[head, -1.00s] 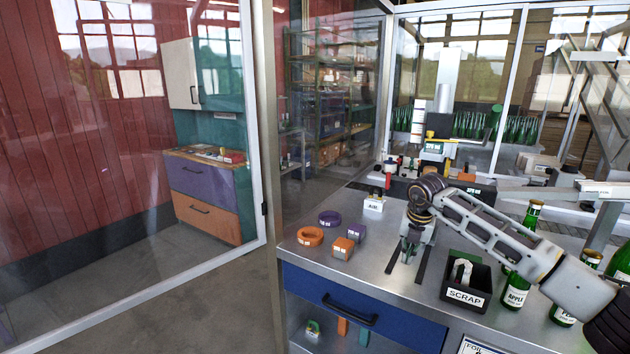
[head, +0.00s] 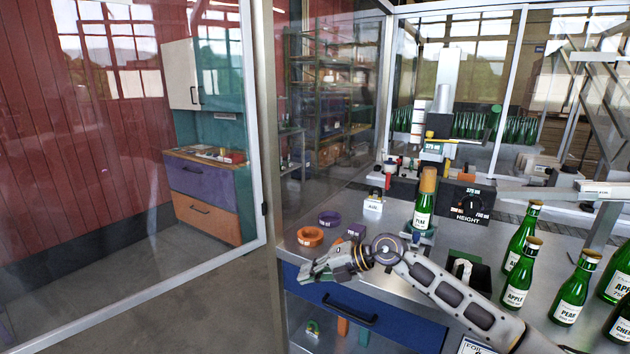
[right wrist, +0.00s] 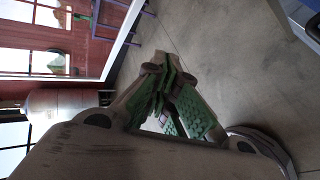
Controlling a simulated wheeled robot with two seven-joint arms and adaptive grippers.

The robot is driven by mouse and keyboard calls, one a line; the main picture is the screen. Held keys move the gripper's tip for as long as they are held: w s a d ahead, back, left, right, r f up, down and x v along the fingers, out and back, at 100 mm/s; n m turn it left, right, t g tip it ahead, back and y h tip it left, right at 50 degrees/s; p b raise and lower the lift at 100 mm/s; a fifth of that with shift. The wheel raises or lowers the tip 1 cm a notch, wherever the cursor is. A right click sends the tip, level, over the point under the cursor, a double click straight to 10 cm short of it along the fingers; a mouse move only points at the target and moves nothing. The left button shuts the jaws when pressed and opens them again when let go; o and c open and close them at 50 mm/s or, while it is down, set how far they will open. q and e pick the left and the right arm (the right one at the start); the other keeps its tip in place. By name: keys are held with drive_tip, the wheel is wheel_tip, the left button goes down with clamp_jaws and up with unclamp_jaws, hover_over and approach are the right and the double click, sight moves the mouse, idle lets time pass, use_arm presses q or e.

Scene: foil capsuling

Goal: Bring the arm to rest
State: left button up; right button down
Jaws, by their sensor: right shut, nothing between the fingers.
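My right arm comes in from the lower right in the head view. Its gripper (head: 318,270) is above the front left edge of the bench, over the blue drawer, and points left. It is shut and empty. In the right wrist view its green-padded fingers (right wrist: 165,95) meet, with the grey floor behind them. A green bottle (head: 423,213) with an orange-brown foil on its neck stands upright on the bench behind my arm, apart from the gripper. My left gripper does not show.
An orange ring (head: 310,236) and a purple ring (head: 329,219) lie close behind the gripper. The scrap bin (head: 482,275) is partly hidden by my arm. Several green bottles (head: 522,238) stand at the right. A height dial box (head: 470,203) is at the back. A glass panel (head: 130,210) stands at left.

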drive_tip(key=s+a+r+m+t+y, duration=0.3)
drive_tip(key=r+m+t+y, duration=0.45)
drive_tip(key=r, duration=0.25)
drive_tip(key=w+d+m+t+h, duration=0.2)
drive_tip(key=d+m+t+h, duration=0.55)
drive_tip(key=m, duration=0.25)
drive_tip(key=s+d+f+m+g+h, duration=0.2)
drive_tip(key=s+d+f+m+h, duration=0.2)
drive_tip(key=d+f+m+h, duration=1)
drive_tip(key=s+d+f+g+y, duration=0.1)
drive_tip(key=s+d+f+g, duration=0.2)
drive_tip(key=s+f+g, duration=0.55)
drive_tip(key=s+d+f+g+y, duration=0.15)
drive_tip(key=s+f+g, duration=0.25)
drive_tip(key=s+f, duration=0.95)
drive_tip(key=s+d+f+g, duration=0.1)
drive_tip(key=s+f, duration=0.2)
drive_tip(key=f, duration=1.1)
drive_tip(key=s+d+f, duration=0.1)
drive_tip(key=s+f, duration=0.2)
drive_tip(key=f, duration=1.2)
drive_tip(key=s+d+f, duration=0.3)
drive_tip(key=s+f, duration=0.7)
drive_tip(key=s+d+f+g, duration=0.1)
drive_tip(key=s+d+f, duration=0.1)
drive_tip(key=s+f, duration=0.8)
drive_tip(key=shift+s+d, duration=0.4)
drive_tip(key=shift+s, duration=0.4)
